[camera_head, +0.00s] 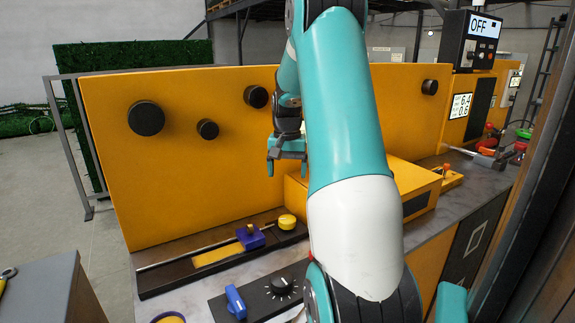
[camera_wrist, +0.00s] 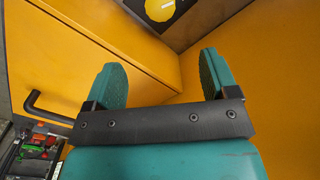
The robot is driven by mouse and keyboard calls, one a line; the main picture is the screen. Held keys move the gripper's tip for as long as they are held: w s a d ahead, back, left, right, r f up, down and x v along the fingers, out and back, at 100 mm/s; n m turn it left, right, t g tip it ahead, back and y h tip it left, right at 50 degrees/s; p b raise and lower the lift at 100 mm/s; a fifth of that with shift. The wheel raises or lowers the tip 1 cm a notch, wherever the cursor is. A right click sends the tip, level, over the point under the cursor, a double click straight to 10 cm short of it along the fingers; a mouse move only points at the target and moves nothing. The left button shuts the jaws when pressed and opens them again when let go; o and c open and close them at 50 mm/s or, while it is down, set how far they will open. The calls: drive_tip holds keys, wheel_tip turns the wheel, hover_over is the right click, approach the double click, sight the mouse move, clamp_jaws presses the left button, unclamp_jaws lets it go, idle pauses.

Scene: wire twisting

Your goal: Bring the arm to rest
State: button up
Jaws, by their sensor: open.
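My gripper (camera_head: 287,153) hangs in front of the yellow upright panel (camera_head: 185,190) in the head view, above the workbench. In the wrist view its two teal fingers (camera_wrist: 165,82) stand well apart with nothing between them. My teal and white arm crosses the middle of the head view and hides part of the panel and bench behind it. In the wrist view, a yellow surface and a yellow box with a black handle (camera_wrist: 45,108) lie beyond the fingers.
A rail track carries a blue block (camera_head: 250,237) and a yellow knob (camera_head: 287,222). A black dial (camera_head: 281,287) and blue switch (camera_head: 235,300) sit at the front. A yellow box (camera_head: 410,190) stands right of the arm. Black round knobs (camera_head: 146,118) protrude from the panel. A display (camera_head: 483,27) reads OFF.

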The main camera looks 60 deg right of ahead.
drive_tip(key=shift+r, duration=0.75)
drive_tip(key=w+a+r+n, duration=0.2)
drive_tip(key=a+n, duration=0.1)
drive_tip(key=a, duration=0.5)
drive_tip(key=w+a+r+n+t+y+p, duration=0.1)
drive_tip(key=a+n, duration=0.2)
drive_tip(key=a, duration=0.6)
drive_tip(key=w+a+r+n, duration=0.2)
drive_tip(key=a+n, duration=0.1)
drive_tip(key=a, duration=0.5)
drive_tip(key=s+a+r+n+y+p, duration=0.1)
drive_tip(key=s+a+n, duration=0.4)
drive_tip(key=s+a, duration=0.3)
drive_tip(key=s+a+r+n+g+y, duration=0.1)
drive_tip(key=s+a+n+y, duration=0.1)
drive_tip(key=s+a+n, duration=0.3)
drive_tip(key=s+a, duration=0.4)
drive_tip(key=a, duration=0.6)
drive_tip(key=shift+a+n+p, duration=0.2)
drive_tip(key=shift+n+p, duration=0.2)
